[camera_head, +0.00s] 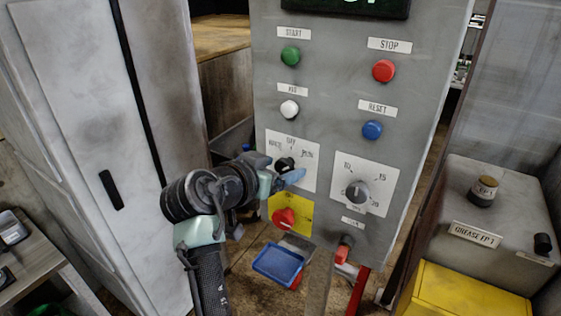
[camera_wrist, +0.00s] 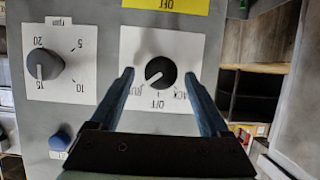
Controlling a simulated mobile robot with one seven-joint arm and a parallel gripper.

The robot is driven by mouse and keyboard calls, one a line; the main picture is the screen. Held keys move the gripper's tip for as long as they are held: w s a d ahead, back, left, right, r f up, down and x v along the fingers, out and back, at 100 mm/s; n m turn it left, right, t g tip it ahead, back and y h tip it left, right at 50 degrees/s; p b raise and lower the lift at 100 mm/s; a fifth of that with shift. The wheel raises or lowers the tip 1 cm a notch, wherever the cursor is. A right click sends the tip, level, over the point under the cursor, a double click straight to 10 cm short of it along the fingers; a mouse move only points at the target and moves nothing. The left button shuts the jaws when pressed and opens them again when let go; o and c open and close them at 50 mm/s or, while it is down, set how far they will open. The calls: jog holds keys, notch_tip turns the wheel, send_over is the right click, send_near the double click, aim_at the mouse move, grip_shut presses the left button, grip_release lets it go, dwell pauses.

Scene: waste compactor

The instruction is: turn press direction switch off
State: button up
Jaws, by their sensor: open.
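The press direction switch is a black rotary knob (camera_head: 284,164) on a white label plate on the grey control panel. It also shows in the wrist view (camera_wrist: 161,72), where the picture is upside down. Its white pointer line slants to the lower left there, toward the label left of OFF rather than straight at OFF. My gripper (camera_wrist: 158,76) is open, with one blue finger on each side of the knob. I cannot tell whether the fingers touch it. In the head view my gripper (camera_head: 286,177) is at the knob and hides its lower part.
A speed dial (camera_head: 357,191) sits beside the switch, with a red knob on a yellow plate (camera_head: 287,217) below. START (camera_head: 290,56), STOP (camera_head: 383,71) and RESET (camera_head: 372,130) buttons are above. A grey cabinet (camera_head: 75,110) stands left and a grease unit (camera_head: 500,205) right.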

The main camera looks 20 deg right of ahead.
jog(key=shift+w+d+f, duration=0.1)
jog(key=shift+w+d, duration=0.05)
grip_shut()
dwell(0.4)
jog(key=n+g+h, duration=0.1)
jog(key=n, duration=0.2)
jog(key=shift+w+g, duration=0.2)
jog(key=shift+g, duration=0.2)
jog(key=n, duration=0.1)
jog(key=n+h+b, duration=0.1)
jog(key=n+g+h, duration=0.1)
jog(key=shift+w+a+f+n, duration=0.15)
jog(key=shift+a+n, duration=0.1)
jog(key=shift+n, duration=0.15)
dwell(0.3)
